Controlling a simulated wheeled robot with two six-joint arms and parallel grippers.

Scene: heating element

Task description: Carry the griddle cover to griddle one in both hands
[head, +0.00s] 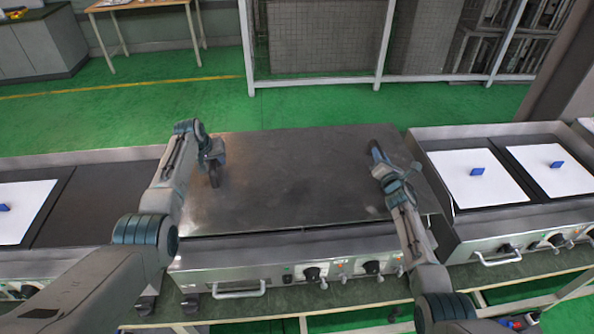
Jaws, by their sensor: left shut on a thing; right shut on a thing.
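The griddle cover is a large dark flat metal plate (290,185) in the middle of the head view. It lies over the middle griddle (300,262) and hides most of its top; I cannot tell whether it rests there or is held just above. My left gripper (213,174) is shut on a dark handle at the cover's left side. My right gripper (380,158) is shut on a dark handle at its right side. The fingertips are small and partly hidden. Which griddle is griddle one cannot be told.
A right griddle (484,252) bears two white sheets (476,180) with blue blocks (477,171). A left griddle carries a white sheet (22,210) beside a bare dark plate (95,203). Green floor (330,108) lies open behind, before a white-framed mesh fence (380,55).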

